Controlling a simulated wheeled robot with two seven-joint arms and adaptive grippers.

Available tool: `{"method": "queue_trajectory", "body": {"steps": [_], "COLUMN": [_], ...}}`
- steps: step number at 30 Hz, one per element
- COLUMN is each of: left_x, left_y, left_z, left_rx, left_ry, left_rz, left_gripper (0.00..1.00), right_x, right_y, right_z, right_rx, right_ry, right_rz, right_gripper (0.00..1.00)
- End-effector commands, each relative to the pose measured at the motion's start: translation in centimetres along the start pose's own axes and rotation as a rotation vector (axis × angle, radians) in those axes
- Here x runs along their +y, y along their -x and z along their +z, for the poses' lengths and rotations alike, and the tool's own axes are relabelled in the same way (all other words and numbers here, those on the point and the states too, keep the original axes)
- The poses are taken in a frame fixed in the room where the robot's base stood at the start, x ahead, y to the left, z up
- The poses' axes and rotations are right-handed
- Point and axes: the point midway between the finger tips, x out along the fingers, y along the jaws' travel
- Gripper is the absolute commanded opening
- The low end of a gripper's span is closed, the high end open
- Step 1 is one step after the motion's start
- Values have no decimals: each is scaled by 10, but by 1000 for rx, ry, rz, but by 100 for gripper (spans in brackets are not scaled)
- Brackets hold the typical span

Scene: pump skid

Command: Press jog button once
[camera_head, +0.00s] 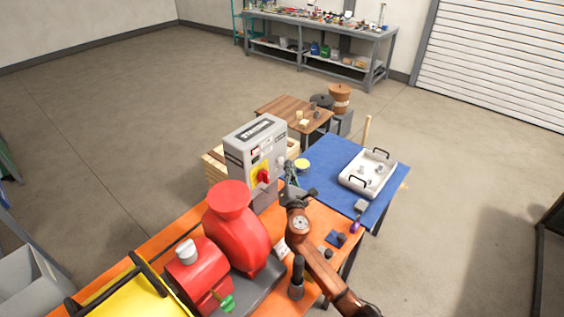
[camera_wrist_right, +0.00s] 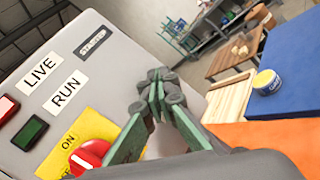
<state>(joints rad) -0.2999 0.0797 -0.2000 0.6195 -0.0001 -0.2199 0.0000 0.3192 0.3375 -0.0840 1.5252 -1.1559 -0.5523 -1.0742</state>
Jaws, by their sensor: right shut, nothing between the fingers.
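A grey control box (camera_head: 250,150) stands on the orange bench, with a red rotary knob on a yellow plate (camera_head: 261,176). In the right wrist view its face (camera_wrist_right: 110,60) shows LIVE and RUN labels, a red square lamp (camera_wrist_right: 8,107), a green square lamp (camera_wrist_right: 30,132) and the red knob (camera_wrist_right: 88,157) near ON. I cannot make out a jog button; the fingers cover part of the face. My right gripper (camera_head: 290,172) is shut and empty, at the right side of the box face. Its green fingers (camera_wrist_right: 156,98) meet in the wrist view; contact with the box is unclear. My left gripper is out of view.
A red pump (camera_head: 236,228) stands left of my right arm on the orange bench (camera_head: 165,238). A blue table (camera_head: 325,152) to the right holds a white tray (camera_head: 350,185) and a yellow-lidded can (camera_head: 302,165). A wooden table (camera_head: 275,108) stands behind. Open floor lies at left.

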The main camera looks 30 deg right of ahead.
Motion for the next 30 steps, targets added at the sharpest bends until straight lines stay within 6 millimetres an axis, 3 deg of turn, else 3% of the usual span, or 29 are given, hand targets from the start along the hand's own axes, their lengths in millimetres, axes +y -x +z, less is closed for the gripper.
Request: {"method": "queue_trajectory", "body": {"steps": [30], "left_x": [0], "left_y": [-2], "left_z": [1], "left_rx": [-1], "left_ry": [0], "left_rz": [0], "left_gripper": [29], "right_x": [5], "right_y": [-6], "right_z": [-4], "right_rx": [0], "right_ry": [0], "right_rz": [0], "right_gripper": [0]}}
